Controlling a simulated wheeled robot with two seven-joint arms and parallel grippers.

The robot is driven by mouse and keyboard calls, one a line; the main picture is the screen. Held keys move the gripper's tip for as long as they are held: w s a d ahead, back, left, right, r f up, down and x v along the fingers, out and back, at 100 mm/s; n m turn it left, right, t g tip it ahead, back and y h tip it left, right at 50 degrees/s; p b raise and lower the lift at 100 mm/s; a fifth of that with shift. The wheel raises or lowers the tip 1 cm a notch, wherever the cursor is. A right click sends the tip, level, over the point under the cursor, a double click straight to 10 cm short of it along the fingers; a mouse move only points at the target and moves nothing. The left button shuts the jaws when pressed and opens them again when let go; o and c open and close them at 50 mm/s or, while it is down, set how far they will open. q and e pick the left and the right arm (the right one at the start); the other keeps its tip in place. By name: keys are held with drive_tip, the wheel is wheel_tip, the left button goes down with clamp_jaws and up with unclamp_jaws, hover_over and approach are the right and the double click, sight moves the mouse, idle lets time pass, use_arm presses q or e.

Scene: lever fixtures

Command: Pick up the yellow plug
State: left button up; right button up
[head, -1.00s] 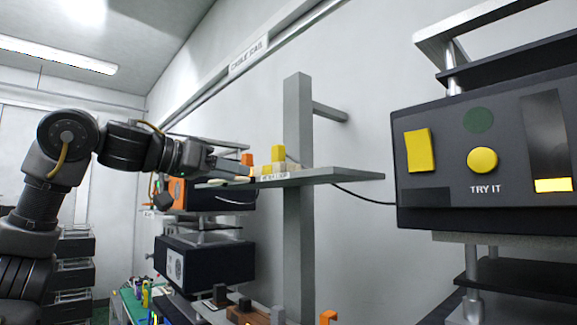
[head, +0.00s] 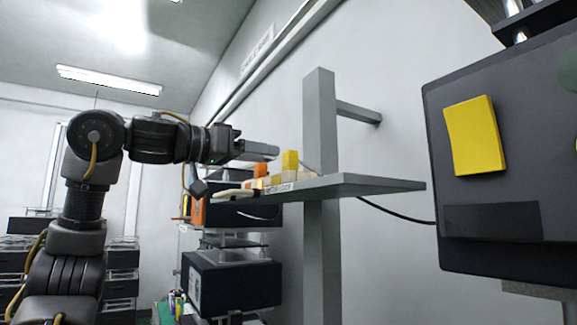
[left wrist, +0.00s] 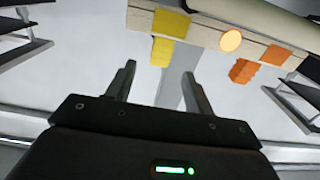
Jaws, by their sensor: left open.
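The yellow plug (head: 290,160) stands upright on a pale strip on the grey shelf (head: 375,184). In the left wrist view the yellow plug (left wrist: 162,52) shows just beyond the fingertips, beside a yellow patch (left wrist: 171,24) on the strip. My left gripper (head: 272,151) reaches in from the left, level, a little above the strip and just short of the plug. In the left wrist view its fingers (left wrist: 158,72) are apart with nothing between them. My right gripper is not in view.
An orange plug (head: 261,168) stands left of the yellow one; it also shows in the left wrist view (left wrist: 243,71). A grey post (head: 320,130) rises behind the shelf. A dark panel (head: 500,220) with a yellow plate stands at the right. A cable hangs behind the shelf.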

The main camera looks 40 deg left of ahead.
sight(297, 160)
use_arm(q)
drive_tip(key=x, duration=0.4)
drive_tip(key=shift+w+a+f, duration=0.15)
drive_tip(key=shift+f, duration=0.1)
drive_tip(key=shift+w, duration=0.25)
drive_tip(key=shift+s+r, duration=0.1)
drive_tip(key=shift+s, duration=0.15)
drive_tip(key=shift+r+p, duration=0.1)
drive_tip(key=shift+p, duration=0.2)
drive_tip(key=shift+w+d, duration=0.25)
drive_tip(key=shift+w, duration=0.05)
drive_tip(key=p+x, duration=0.2)
drive_tip(key=x, duration=0.2)
drive_tip(key=shift+w, duration=0.35)
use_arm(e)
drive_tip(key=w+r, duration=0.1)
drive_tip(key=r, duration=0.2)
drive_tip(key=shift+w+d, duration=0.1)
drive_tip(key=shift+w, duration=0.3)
